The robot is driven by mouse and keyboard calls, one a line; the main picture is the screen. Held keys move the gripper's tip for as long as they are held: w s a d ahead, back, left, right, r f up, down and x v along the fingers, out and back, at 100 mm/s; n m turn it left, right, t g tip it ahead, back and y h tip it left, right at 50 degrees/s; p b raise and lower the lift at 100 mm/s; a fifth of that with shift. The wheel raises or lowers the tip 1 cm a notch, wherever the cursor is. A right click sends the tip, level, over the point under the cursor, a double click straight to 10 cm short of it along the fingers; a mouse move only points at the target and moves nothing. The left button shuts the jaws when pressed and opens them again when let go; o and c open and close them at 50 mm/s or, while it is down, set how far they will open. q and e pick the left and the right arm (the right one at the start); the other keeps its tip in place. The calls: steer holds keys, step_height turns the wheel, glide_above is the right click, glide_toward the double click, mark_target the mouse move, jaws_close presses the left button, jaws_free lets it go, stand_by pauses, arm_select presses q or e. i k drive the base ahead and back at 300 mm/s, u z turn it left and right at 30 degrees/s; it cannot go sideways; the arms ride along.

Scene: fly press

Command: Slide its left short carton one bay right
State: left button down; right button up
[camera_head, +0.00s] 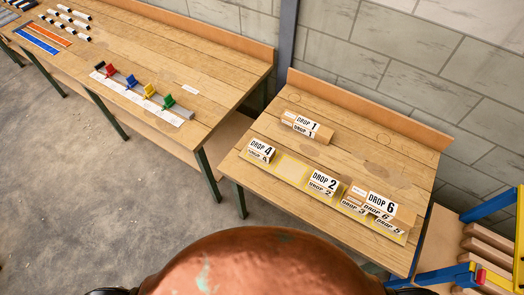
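White-faced cartons stand on a yellow bay strip (270,164) along the front of the right bench. The DROP 4 carton (261,151) is a small one at the strip's left end. Right of it is an empty pale bay (291,169). The DROP 2 carton (323,183) stands past that bay. The DROP 3 carton (353,206), DROP 6 carton (381,203) and DROP 5 carton (389,226) crowd the right end, partly overlapping in view. The longer DROP 1 carton (307,126) lies behind, off the strip. Neither of my grippers is in view.
The right bench (385,165) has bare wood behind the cartons and a raised back board. A left bench (170,50) holds a rail of coloured clips (135,92) and several black-and-white cylinders (68,20). A blue-and-yellow frame (490,207) stands at the right edge.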

mark_target(264, 152)
steer(key=z, duration=3.8)
steer(key=k, duration=1.75)
steer(key=u, duration=1.7)
